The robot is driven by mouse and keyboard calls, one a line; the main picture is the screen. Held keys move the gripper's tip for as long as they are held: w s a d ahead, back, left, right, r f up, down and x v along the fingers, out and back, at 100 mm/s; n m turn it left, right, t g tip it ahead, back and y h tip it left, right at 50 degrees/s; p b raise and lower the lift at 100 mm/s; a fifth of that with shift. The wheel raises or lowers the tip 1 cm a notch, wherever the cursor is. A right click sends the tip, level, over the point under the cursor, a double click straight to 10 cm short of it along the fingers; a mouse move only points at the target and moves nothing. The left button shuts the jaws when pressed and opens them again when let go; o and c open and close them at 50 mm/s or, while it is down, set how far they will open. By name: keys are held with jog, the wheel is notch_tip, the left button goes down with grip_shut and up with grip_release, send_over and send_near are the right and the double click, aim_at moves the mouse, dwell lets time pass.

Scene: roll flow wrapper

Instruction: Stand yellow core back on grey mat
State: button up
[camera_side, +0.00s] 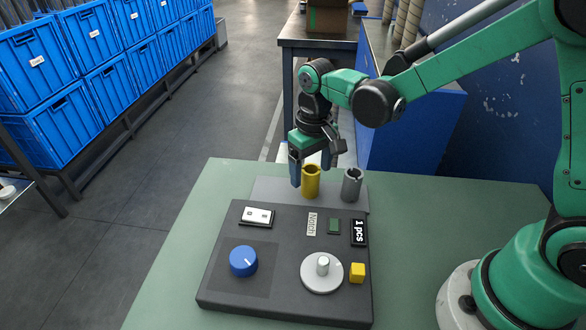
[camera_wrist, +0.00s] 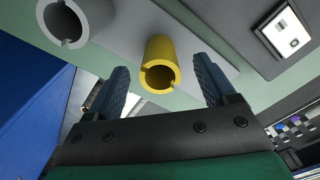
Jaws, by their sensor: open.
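The yellow core (camera_side: 311,183) is a notched hollow tube standing upright on the grey mat (camera_side: 268,190), behind the dark panel. My gripper (camera_side: 312,168) is open just above and around the top of the core. In the wrist view the yellow core (camera_wrist: 160,66) lies between the two blue fingers of my gripper (camera_wrist: 165,85), with a gap on each side. The notch in its rim shows at the left of its opening. In the side view one finger hides part of the mat left of the core.
A grey core (camera_side: 352,185) stands upright on the mat to the right of the yellow one. The dark panel (camera_side: 290,255) in front carries a blue knob (camera_side: 243,261), a round plate with a peg (camera_side: 322,272) and a yellow cube (camera_side: 357,272). The green table (camera_side: 430,215) is clear at right.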

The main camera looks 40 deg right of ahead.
notch_tip(320, 180, up, 9)
jog(key=t, duration=0.3)
send_near(312, 173)
notch_tip(312, 173, up, 2)
jog(key=s+d, duration=0.1)
jog(key=d, duration=0.1)
jog(key=shift+s+d+f+t, duration=0.2)
jog(key=shift+s+d+t, duration=0.1)
jog(key=shift+s+t, duration=0.4)
jog(key=shift+s+d+f+t, duration=0.2)
jog(key=shift+s+d+t, duration=0.1)
jog(key=shift+s+t, duration=0.4)
jog(key=shift+s+d+f+t, duration=0.2)
jog(key=shift+s+d+t, duration=0.1)
jog(key=shift+s+t, duration=0.4)
